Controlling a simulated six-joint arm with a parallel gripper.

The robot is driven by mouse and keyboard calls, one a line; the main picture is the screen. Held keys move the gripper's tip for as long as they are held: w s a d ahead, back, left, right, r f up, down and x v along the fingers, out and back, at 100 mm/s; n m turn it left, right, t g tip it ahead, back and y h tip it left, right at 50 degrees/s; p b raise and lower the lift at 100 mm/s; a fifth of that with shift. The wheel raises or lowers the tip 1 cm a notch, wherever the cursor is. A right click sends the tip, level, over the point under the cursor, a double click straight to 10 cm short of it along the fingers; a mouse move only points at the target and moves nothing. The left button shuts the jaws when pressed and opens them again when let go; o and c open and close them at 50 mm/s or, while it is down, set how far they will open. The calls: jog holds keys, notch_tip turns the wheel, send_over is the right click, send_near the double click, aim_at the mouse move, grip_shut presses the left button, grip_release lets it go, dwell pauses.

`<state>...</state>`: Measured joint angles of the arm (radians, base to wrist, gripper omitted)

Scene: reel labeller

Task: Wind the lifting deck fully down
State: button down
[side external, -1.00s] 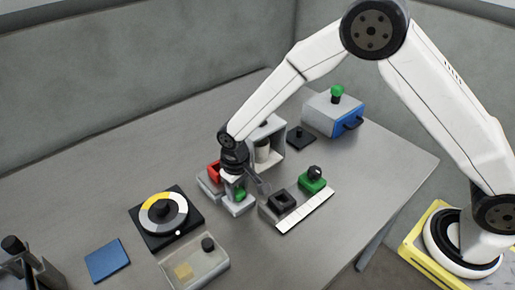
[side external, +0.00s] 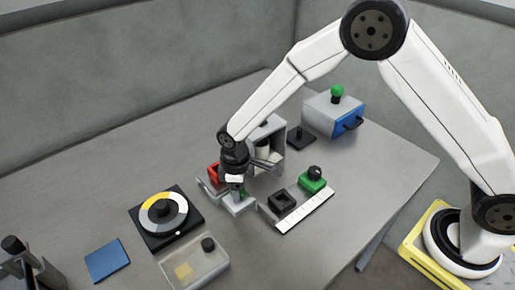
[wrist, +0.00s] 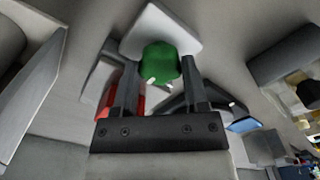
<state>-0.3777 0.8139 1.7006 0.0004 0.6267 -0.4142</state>
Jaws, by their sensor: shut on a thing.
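My gripper (wrist: 160,85) points down, with its two dark fingers on either side of a green knob (wrist: 160,62) and shut on it. The knob stands on a light grey block (wrist: 135,42). In the side view my gripper (side external: 240,188) is over the same grey block (side external: 238,206), and only a sliver of green shows below the jaws. A red part (side external: 213,172) sits just left of the gripper and also shows behind the left finger in the wrist view (wrist: 136,98). Which part is the lifting deck, and its height, I cannot tell.
A grey housing (side external: 272,130) stands close behind the gripper. To the right are a black square socket (side external: 282,200), a green block (side external: 313,184) and a white strip (side external: 305,211). A dial (side external: 163,214) and a blue pad (side external: 107,260) lie front left. A blue-drawer box (side external: 334,112) stands back right.

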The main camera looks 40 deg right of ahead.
dwell(0.3)
jog(key=shift+c, duration=0.5)
grip_release()
jog(key=shift+r, duration=0.15)
jog(key=shift+r, duration=3.8)
jog(key=shift+d, duration=0.1)
jog(key=s+d+r+m+t, duration=0.2)
jog(key=s+d+m, duration=0.7)
jog(key=s+d, duration=0.7)
jog(key=shift+d+r+t, duration=0.3)
jog(key=shift+d+r, duration=0.35)
jog(key=shift+r, duration=0.15)
